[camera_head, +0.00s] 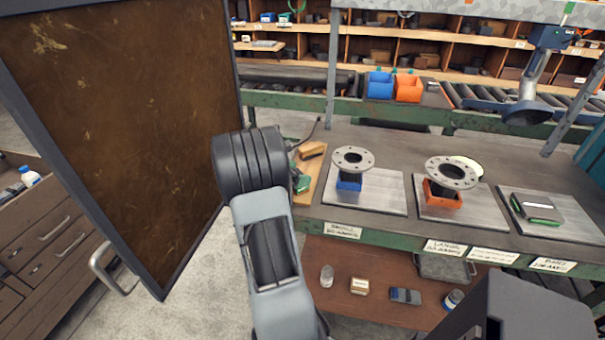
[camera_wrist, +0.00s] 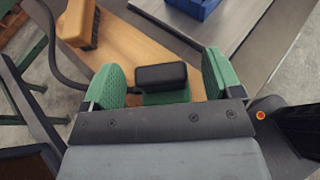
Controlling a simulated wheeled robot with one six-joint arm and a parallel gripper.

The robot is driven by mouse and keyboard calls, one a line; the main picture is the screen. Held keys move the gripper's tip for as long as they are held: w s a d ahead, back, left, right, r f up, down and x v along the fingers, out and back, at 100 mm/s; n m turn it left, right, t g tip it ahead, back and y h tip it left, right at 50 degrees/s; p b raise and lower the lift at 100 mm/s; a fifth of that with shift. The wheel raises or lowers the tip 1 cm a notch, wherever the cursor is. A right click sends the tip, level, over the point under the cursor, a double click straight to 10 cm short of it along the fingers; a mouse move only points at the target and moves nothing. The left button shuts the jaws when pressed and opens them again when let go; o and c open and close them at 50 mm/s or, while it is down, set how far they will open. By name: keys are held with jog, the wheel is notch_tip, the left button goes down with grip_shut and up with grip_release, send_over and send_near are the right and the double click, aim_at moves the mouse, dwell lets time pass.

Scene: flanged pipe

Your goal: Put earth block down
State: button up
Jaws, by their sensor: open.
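In the wrist view, the earth block, a green block with a black top (camera_wrist: 160,77), sits on a wooden board (camera_wrist: 140,42). My gripper (camera_wrist: 161,86) is open, with one green-padded finger on each side of the block. A gap shows between each finger and the block. In the head view, green parts at my gripper (camera_head: 301,183) show over the wooden board (camera_head: 316,172) at the bench's left end. My arm hides most of the gripper there, and I cannot tell block from finger.
A wooden-backed brush (camera_wrist: 80,22) lies on the board beside the gripper; a dark cable curves nearby. To the right are metal plates with a flanged pipe in a blue holder (camera_head: 349,182) and one in an orange holder (camera_head: 440,194). A large brown panel (camera_head: 120,120) stands left.

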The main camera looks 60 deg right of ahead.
jog(key=v, duration=0.9)
jog(key=shift+w+a, duration=0.2)
jog(key=shift+a, duration=0.05)
jog(key=s+a+f+m+t+y, duration=0.1)
jog(key=a+f+m+y, duration=0.15)
jog(key=a+m, duration=0.3)
jog(key=s+a+f+m+t+y, duration=0.2)
jog(key=a+m+y, duration=0.2)
jog(key=a, duration=0.3)
jog(key=s+a+r+m+t+y+p, duration=0.1)
jog(key=a+r+t+y, duration=0.1)
jog(key=a, duration=0.9)
jog(key=s+a+r+m+t+y+p, duration=0.1)
jog(key=a+r+m+t+y+p, duration=0.1)
jog(key=a+r, duration=0.5)
jog(key=a+t+y, duration=0.1)
jog(key=a+t, duration=0.1)
jog(key=a, duration=0.1)
jog(key=shift+a+t+y, duration=0.3)
jog(key=shift+a+y, duration=0.05)
jog(key=shift+a, duration=0.05)
jog(key=shift+c, duration=0.5)
